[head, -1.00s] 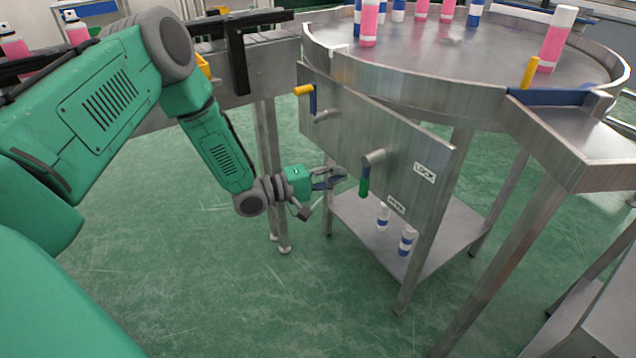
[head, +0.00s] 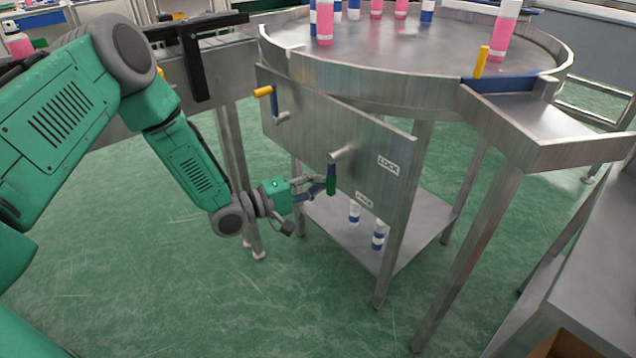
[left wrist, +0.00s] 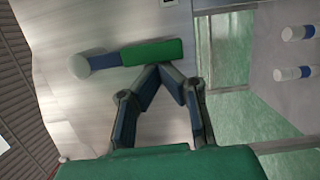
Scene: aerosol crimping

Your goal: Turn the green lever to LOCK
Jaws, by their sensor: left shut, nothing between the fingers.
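The green lever (head: 331,181) hangs straight down from its metal pivot (head: 341,154) on the steel side panel. The LOCK label (head: 388,165) is to the right of the pivot, and a second label (head: 364,199), too small to read surely, is below right of the lever. My left gripper (head: 325,188) is shut and empty, with its fingertips at the left side of the lever's lower part. In the left wrist view the closed fingertips (left wrist: 160,66) meet at the edge of the green handle (left wrist: 152,52), touching or nearly so. My right gripper is not in view.
A yellow-handled crank (head: 264,92) sits on the same panel, left of the lever. The round steel table (head: 390,60) above holds several pink and blue-banded cans. Two cans (head: 378,236) stand on the lower shelf behind the panel.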

